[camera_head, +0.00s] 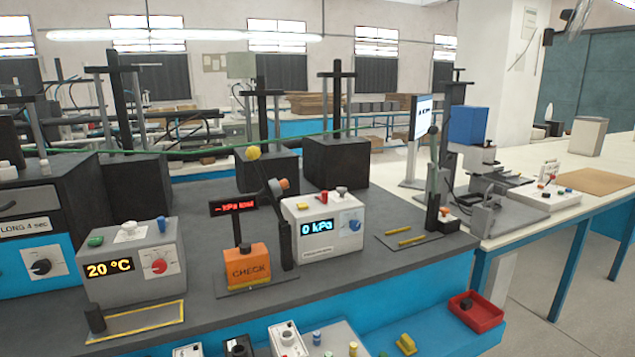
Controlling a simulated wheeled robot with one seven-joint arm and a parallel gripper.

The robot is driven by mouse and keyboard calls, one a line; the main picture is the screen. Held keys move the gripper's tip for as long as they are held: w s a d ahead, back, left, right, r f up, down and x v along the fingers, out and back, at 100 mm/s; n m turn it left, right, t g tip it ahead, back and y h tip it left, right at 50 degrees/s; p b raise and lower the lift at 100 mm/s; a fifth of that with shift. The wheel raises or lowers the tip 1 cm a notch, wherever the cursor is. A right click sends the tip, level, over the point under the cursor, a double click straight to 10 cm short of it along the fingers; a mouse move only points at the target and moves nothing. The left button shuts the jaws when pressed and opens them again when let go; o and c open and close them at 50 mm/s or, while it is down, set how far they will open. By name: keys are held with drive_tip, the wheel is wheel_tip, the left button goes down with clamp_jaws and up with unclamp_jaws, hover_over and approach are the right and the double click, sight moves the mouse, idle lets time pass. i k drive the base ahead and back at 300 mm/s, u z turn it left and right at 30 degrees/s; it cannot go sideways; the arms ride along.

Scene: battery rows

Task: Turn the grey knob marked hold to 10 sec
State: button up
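No label reading "hold" or "10 sec" is legible. A dark grey knob (41,267) with a light pointer and a small dial sits on the blue front of a machine (75,215) at the left edge. A label above it reads "LONG 4 sec" (24,226). The dial's other marks are too small to read. A pale knob (129,230) stands on top of the "20 °C" box (130,262), and a grey knob (342,191) on top of the "0 kPa" box (323,225). My gripper is not in view.
The "20 °C" box has a red knob (159,266); the "0 kPa" box has a blue knob (355,225). An orange "CHECK" box (247,265) stands between them. A red tray (476,311) is at the lower right.

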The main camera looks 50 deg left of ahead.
sight(340, 190)
drive_tip(key=u, duration=0.5)
drive_tip(key=i, duration=1.05)
drive_tip(key=u, duration=1.1)
drive_tip(key=i, duration=0.75)
drive_tip(key=u, duration=0.45)
